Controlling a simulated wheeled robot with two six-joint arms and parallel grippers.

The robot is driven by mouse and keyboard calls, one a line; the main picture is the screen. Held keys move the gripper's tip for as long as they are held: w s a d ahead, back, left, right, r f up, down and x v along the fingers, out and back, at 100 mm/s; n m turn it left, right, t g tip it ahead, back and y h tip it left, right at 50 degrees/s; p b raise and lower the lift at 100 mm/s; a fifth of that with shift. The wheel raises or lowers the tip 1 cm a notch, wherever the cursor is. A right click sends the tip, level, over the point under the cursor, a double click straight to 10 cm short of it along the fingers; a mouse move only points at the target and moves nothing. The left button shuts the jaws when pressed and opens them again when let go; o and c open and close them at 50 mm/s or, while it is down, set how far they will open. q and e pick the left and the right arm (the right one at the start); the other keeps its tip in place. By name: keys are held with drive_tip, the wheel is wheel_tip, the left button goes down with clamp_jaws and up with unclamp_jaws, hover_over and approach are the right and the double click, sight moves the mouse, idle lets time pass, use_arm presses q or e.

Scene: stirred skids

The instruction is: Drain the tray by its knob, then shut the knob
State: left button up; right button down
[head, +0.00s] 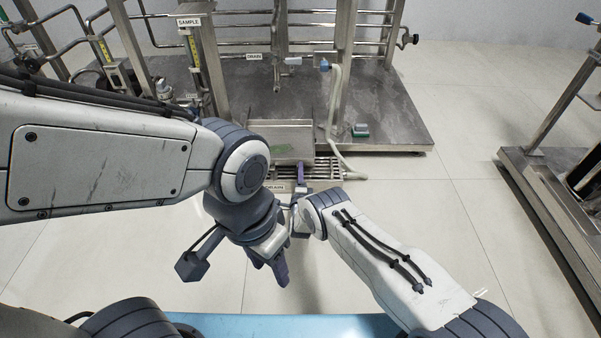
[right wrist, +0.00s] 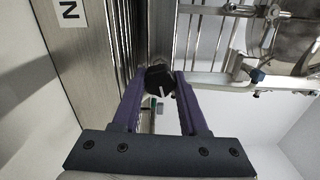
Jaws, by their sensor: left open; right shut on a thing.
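The metal tray (head: 292,128) sits low at the front of the steel skid in the head view, with a small greenish patch on its floor. A DRAIN label (head: 274,188) is just in front of it. The black knob (right wrist: 160,79) with a white mark shows in the right wrist view, between the purple fingers of my right gripper (right wrist: 163,88), which is shut on it. In the head view my right gripper (head: 301,173) reaches the tray's front, and the knob is hidden there. My left gripper (head: 277,268) is open and empty, pointing down nearer to me.
A grate (head: 328,168) lies beside the tray's front, with a pale hose (head: 333,110) hanging down to it. A green-topped block (head: 361,130) is on the skid deck. Another skid (head: 545,165) stands at right. Tiled floor between is clear.

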drive_tip(key=shift+s+f+m, duration=0.1)
drive_tip(key=shift+m, duration=1.5)
drive_tip(key=shift+c, duration=2.2)
unclamp_jaws()
drive_tip(key=s+p, duration=0.7)
drive_tip(key=s, duration=0.3)
drive_tip(key=shift+s, duration=0.2)
